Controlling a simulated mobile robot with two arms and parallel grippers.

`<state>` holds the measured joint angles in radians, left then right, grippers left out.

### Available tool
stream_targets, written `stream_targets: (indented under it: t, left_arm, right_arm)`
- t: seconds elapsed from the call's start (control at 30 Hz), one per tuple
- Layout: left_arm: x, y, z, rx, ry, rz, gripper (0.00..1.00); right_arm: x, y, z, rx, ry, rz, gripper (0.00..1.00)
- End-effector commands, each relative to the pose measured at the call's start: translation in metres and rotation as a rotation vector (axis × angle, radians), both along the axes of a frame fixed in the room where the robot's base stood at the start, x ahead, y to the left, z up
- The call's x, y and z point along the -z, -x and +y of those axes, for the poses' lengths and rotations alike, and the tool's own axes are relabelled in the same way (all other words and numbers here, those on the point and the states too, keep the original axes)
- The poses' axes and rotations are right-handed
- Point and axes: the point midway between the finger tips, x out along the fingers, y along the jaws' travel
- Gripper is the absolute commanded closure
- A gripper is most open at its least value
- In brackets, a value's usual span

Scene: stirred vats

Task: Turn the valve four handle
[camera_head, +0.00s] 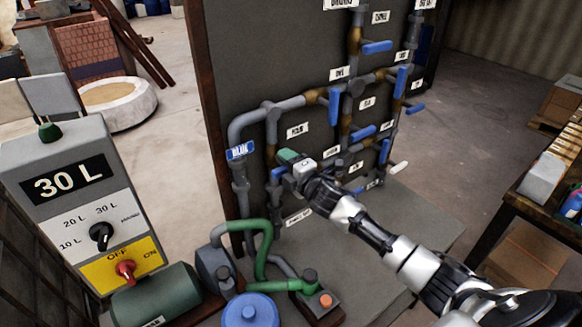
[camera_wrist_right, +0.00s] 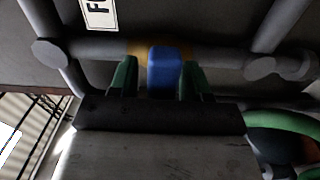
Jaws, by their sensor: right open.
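The pipe panel (camera_head: 290,40) carries several blue valve handles. The valve four handle (camera_head: 277,173) is blue and sits on a brassy valve at the left of the panel, below a white label (camera_head: 297,130) that is hard to read. My right gripper (camera_head: 286,157) is at this handle and partly covers it. In the right wrist view the blue handle (camera_wrist_right: 164,70) lies between the two green fingers of my open right gripper (camera_wrist_right: 160,78). A narrow gap seems to show on each side. A white label (camera_wrist_right: 98,12) starting with F is above it. My left gripper is not in view.
A control box (camera_head: 70,200) marked 30 L stands at left. A green motor (camera_head: 155,295), green hoses (camera_head: 262,255) and a blue lid (camera_head: 250,312) are below the panel. Another blue handle (camera_head: 334,108) is up and right. A table (camera_head: 545,205) stands at right.

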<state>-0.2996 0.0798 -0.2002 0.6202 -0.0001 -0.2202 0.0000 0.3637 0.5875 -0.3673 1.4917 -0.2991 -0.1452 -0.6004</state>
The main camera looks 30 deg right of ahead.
Motion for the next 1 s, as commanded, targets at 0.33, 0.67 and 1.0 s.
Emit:
stream_targets:
  t: [0.33,0.67,1.0]
  left_arm:
    - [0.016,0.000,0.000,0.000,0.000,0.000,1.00]
    - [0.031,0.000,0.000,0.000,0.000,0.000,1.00]
    - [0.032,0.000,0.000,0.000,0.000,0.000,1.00]
  right_arm:
    - [0.005,0.047,-0.007,-0.001,0.003,0.003,0.52]
    - [0.003,0.097,-0.014,0.001,0.000,0.002,0.52]
    - [0.000,0.106,-0.015,0.001,-0.002,0.000,0.52]
